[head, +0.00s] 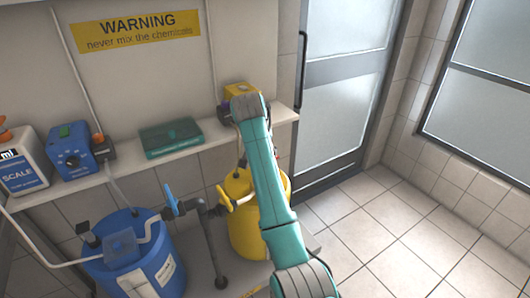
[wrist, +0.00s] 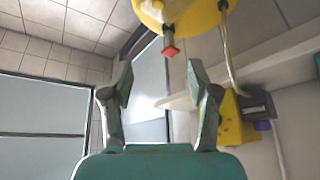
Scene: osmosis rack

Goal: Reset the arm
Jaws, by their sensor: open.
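My teal arm (head: 265,180) reaches up across the right end of the shelf in the head view. Its far end hides my gripper there. In the wrist view my gripper (wrist: 160,92) shows two grey-green fingers spread wide apart, with nothing between them. That view appears upside down. A yellow drum (wrist: 185,8) with a red piece (wrist: 170,50) on it lies beyond the fingertips at the top. The yellow drum (head: 243,222) stands behind my arm in the head view, partly covered by it. No contact between gripper and drum is visible.
A shelf (head: 215,133) carries a blue pump (head: 75,152), a teal case (head: 170,138), a scale container (head: 20,165) and a yellow pump (head: 240,91) close to my arm. A blue drum (head: 150,265) and pipes with valves stand below. The tiled floor (head: 390,230) at right is clear.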

